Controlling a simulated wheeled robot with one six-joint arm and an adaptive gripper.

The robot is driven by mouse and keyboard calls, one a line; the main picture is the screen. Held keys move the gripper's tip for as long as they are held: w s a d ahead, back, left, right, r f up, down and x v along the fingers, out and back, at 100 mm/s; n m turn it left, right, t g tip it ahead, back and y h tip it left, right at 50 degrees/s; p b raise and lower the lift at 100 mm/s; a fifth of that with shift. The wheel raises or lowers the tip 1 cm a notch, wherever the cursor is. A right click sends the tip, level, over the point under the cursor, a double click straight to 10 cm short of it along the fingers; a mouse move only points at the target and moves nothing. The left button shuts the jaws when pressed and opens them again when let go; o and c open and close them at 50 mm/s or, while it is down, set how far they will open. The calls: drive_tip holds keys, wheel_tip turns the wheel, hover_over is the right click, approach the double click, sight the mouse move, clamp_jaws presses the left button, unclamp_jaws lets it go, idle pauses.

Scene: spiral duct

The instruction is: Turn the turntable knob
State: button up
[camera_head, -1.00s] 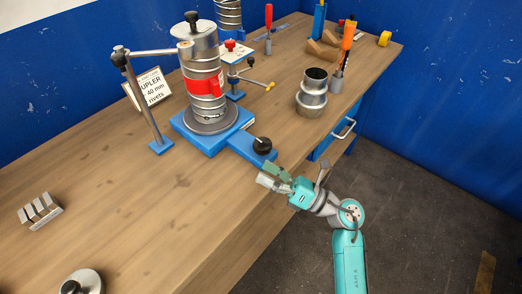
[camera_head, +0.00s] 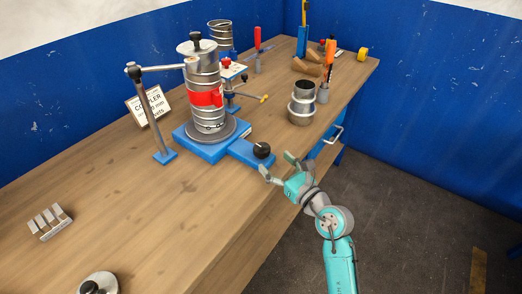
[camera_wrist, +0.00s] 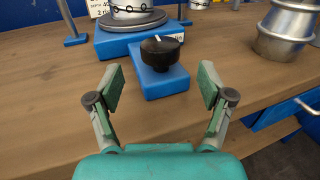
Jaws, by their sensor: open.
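The turntable knob (camera_head: 262,149) is round and black, on the front end of a blue arm that juts from the blue turntable base (camera_head: 203,146). In the wrist view the knob (camera_wrist: 160,52) stands upright, with a pale mark on its top. A spiral duct (camera_head: 205,105) with a red band stands on the round grey turntable plate. My gripper (camera_head: 277,169) is at the bench's front edge, just short of the knob. In the wrist view my gripper (camera_wrist: 160,92) has its fingers spread wide, with the knob beyond them, centred in the gap. Nothing is between the pads.
A metal coupler (camera_head: 302,103) stands right of the knob. A post stand (camera_head: 150,115) with a horizontal arm reaches to the duct top. A small clamp stand (camera_head: 232,92) is behind. A drawer handle (camera_head: 335,134) juts from the bench front. The bench's left is mostly clear.

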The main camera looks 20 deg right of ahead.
sight(267, 154)
drive_tip(key=x, duration=0.7)
drive_tip(key=shift+w+a, duration=0.1)
drive_tip(key=c, duration=1.2)
